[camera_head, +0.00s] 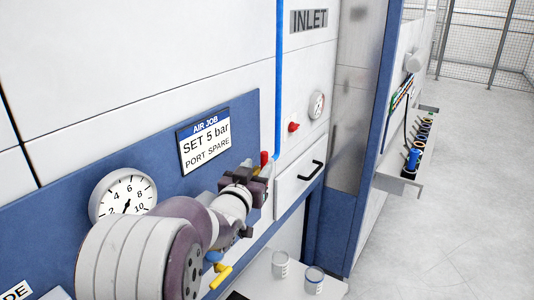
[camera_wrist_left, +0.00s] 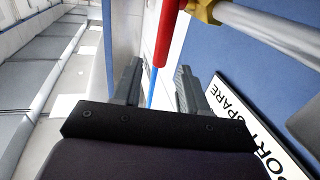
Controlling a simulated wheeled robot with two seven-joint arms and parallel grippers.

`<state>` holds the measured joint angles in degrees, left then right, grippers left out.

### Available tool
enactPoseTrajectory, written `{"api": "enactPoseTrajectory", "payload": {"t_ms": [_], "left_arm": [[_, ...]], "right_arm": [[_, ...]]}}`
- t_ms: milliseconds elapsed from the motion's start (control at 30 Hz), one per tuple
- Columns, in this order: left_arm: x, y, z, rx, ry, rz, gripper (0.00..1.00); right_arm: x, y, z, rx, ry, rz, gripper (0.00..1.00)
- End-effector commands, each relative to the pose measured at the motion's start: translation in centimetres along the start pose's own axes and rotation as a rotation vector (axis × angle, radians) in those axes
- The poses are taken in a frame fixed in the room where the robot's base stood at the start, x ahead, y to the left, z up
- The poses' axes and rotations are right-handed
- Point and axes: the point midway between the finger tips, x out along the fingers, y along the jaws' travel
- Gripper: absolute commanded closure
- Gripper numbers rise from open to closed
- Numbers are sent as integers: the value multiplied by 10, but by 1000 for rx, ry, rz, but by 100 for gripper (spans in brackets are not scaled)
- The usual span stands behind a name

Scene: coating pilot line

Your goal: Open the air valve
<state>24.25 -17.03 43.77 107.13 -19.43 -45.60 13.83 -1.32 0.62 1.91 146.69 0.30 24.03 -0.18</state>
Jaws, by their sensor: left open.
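The air valve's red lever (camera_head: 264,158) shows just past my left gripper in the head view. In the left wrist view the red lever (camera_wrist_left: 166,32) hangs from a brass-coloured fitting (camera_wrist_left: 203,10) on a grey pipe (camera_wrist_left: 262,27). My left gripper (camera_head: 261,179) is open. In the left wrist view its fingers (camera_wrist_left: 159,72) stand on either side of the lever's lower end, with gaps on both sides. I cannot tell whether the end is deep between the fingers. My left arm hides most of the valve body in the head view. My right gripper is not in view.
A sign (camera_head: 204,141) reads "SET 5 bar, PORT SPARE". A gauge (camera_head: 123,198) is at left, another (camera_head: 317,105) at right near a red knob (camera_head: 293,127). A blue pipe (camera_head: 278,70) runs down the wall. A yellow handle (camera_head: 221,277) sits below my arm. Cups (camera_head: 281,263) stand on a shelf.

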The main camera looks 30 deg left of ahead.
Motion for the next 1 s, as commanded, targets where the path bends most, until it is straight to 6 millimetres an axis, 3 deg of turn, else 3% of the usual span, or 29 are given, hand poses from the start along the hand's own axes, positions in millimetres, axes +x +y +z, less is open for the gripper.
{"api": "enactPoseTrajectory", "payload": {"t_ms": [100,300,667,700,800,833,1000], "left_arm": [[25,0,-4,-2,-3,1,57],[53,0,-2,-1,-2,0,57],[62,0,0,-1,-1,0,57],[62,0,0,-1,-1,0,61],[61,0,0,-1,-1,0,93],[61,0,0,-1,-1,0,100],[61,0,0,0,-2,-1,100]], "right_arm": [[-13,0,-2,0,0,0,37],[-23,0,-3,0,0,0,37],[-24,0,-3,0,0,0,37],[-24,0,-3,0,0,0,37],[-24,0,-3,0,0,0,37],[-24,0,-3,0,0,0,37],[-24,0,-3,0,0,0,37]]}}
